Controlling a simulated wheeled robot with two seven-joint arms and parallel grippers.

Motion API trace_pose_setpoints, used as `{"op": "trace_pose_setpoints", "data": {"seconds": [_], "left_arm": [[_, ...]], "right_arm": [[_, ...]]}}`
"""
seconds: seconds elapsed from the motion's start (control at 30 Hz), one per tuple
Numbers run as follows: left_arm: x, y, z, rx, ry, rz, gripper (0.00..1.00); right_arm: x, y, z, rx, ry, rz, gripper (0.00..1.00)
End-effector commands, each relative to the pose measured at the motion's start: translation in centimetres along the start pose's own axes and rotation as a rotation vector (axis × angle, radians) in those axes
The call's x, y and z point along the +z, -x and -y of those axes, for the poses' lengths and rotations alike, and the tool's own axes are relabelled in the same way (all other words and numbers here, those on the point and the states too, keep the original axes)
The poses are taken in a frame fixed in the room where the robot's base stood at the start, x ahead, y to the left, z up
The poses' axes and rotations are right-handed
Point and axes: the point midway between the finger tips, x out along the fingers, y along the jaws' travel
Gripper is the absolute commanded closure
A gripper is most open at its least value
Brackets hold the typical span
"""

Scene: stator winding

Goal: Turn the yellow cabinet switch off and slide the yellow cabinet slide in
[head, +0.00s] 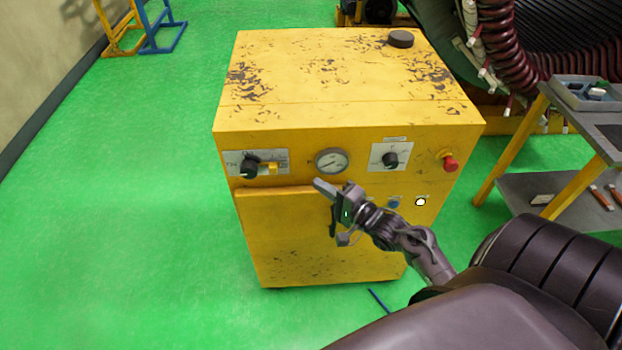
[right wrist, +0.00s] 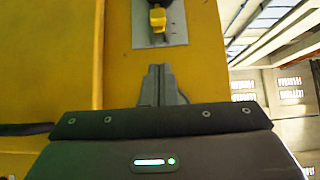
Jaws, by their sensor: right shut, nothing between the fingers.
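The worn yellow cabinet (head: 345,92) stands on the green floor in the head view. On its front, upper left, a black knob (head: 249,167) with a yellow part (head: 270,168) sits on a pale plate; the yellow part also shows in the right wrist view (right wrist: 158,17). A second black knob (head: 390,160) is right of the gauge. A yellow slide panel (head: 285,192) juts out below the left knob. My right gripper (head: 318,184) is in front of the cabinet below the gauge, shut and empty. In the right wrist view its fingers (right wrist: 158,70) point toward the switch plate. My left gripper is out of view.
A round gauge (head: 331,161), a red button (head: 450,163), a blue button (head: 393,203) and a lit white button (head: 420,202) are on the cabinet front. A grey workbench (head: 600,128) stands at the right.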

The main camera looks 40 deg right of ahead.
Motion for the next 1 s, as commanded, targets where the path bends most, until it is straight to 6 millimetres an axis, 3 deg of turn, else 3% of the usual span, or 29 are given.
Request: {"op": "trace_pose_setpoints", "data": {"seconds": [0.1, 0.27, 0.5, 0.87, 1.0], "left_arm": [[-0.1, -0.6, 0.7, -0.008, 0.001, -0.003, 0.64], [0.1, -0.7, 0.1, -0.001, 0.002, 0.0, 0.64], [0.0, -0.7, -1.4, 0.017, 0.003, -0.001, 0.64], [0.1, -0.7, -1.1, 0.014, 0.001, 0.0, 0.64], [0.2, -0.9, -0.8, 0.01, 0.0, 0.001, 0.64]], "right_arm": [[0.0, 1.8, -0.2, 0.001, 0.0, 0.0, 1.0], [0.0, 2.9, -0.1, 0.0, 0.0, -0.001, 1.0], [0.0, 3.0, 0.0, 0.0, 0.0, 0.0, 1.0], [0.0, 3.0, 0.0, 0.001, 0.001, 0.0, 1.0], [0.1, 3.1, -2.5, 0.044, 0.032, -0.016, 1.0]]}}
